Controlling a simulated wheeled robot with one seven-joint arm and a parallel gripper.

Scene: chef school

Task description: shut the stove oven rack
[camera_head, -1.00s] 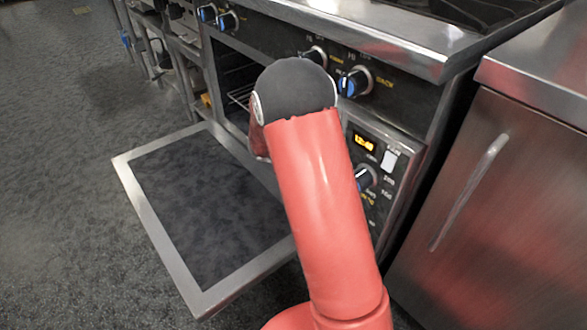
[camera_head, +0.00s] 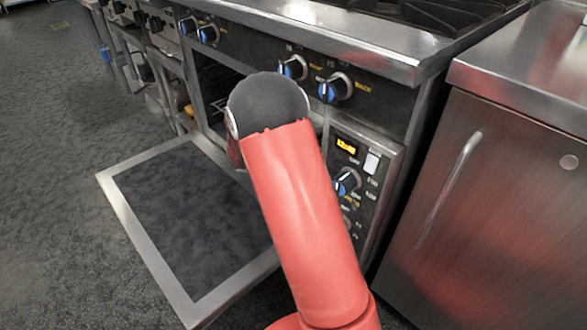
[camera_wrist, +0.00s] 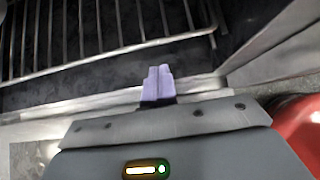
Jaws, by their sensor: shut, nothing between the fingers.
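The oven rack (camera_wrist: 95,62), a grid of metal bars with a thicker front bar, lies across the upper left of the wrist view. My gripper (camera_wrist: 158,72) shows there with its two purple fingers together and nothing between them. The fingertips appear just short of the rack's front bar; I cannot tell whether they touch it. In the head view the stove oven (camera_head: 205,75) is open, and its door (camera_head: 190,225) is folded down flat. My arm hides the gripper and most of the oven opening in that view.
Control knobs (camera_head: 337,88) and a lit panel (camera_head: 347,146) sit on the stove front. A steel cabinet (camera_head: 510,200) with a vertical handle stands close on the right. The floor (camera_head: 50,130) to the left is clear.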

